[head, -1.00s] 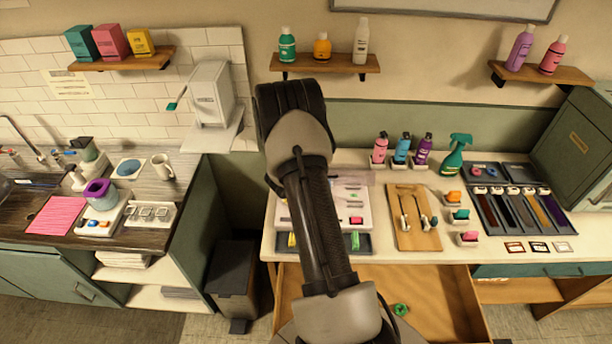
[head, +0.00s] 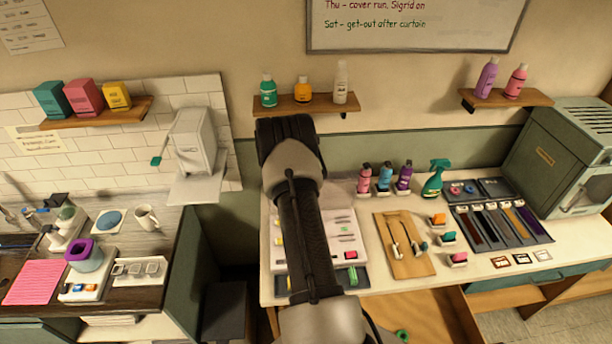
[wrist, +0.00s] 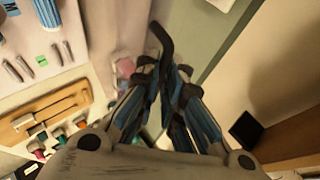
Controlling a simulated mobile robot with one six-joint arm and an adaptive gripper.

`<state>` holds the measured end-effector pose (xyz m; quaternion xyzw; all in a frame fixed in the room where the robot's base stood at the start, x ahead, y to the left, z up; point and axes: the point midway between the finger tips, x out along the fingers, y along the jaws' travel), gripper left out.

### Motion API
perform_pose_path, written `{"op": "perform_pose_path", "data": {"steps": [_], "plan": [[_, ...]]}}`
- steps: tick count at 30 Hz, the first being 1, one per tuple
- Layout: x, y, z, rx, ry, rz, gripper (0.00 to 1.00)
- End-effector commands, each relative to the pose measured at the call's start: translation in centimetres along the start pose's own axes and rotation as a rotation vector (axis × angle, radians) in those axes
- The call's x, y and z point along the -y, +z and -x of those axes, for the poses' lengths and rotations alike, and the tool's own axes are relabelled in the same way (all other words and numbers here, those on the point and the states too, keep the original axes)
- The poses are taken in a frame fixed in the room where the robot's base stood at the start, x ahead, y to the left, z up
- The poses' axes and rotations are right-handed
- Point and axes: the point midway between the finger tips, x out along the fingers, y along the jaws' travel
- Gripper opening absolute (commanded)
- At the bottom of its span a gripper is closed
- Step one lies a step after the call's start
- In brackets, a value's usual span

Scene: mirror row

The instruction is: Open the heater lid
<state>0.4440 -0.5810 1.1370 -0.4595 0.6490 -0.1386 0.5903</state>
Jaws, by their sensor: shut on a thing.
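In the wrist view my gripper (wrist: 166,72) is shut on a thin, dark, curved strip (wrist: 160,38) that sticks out past the fingertips. I cannot tell what the strip belongs to. In the head view my arm covers the gripper. No part is clearly marked as the heater lid. A grey-green cabinet (head: 560,150) with slots in its top and a front handle stands at the far right, apart from my arm. A white appliance with a purple pot (head: 84,254) stands on the left counter. I cannot tell which of them is the heater.
A white panel (head: 343,225) with small items lies partly behind my arm. A wooden board (head: 412,262) with tools, several bottles and a strip tray (head: 465,232) are to its right. An open drawer (head: 440,310) juts out below. A dark bin (head: 225,308) stands in the gap between counters.

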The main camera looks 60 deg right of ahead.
Motion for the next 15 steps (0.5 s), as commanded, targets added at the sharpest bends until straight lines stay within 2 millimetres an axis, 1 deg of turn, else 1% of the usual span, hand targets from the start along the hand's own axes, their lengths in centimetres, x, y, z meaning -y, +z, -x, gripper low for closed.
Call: {"op": "perform_pose_path", "data": {"steps": [1, 3, 15], "plan": [[0.7, 0.03, -0.03, -0.001, -0.007, 0.0, 0.0], [0.92, 0.1, -0.2, -0.001, -0.009, 0.001, 0.0], [1.28, 0.11, -0.35, -0.003, -0.012, 0.0, 0.0]]}}
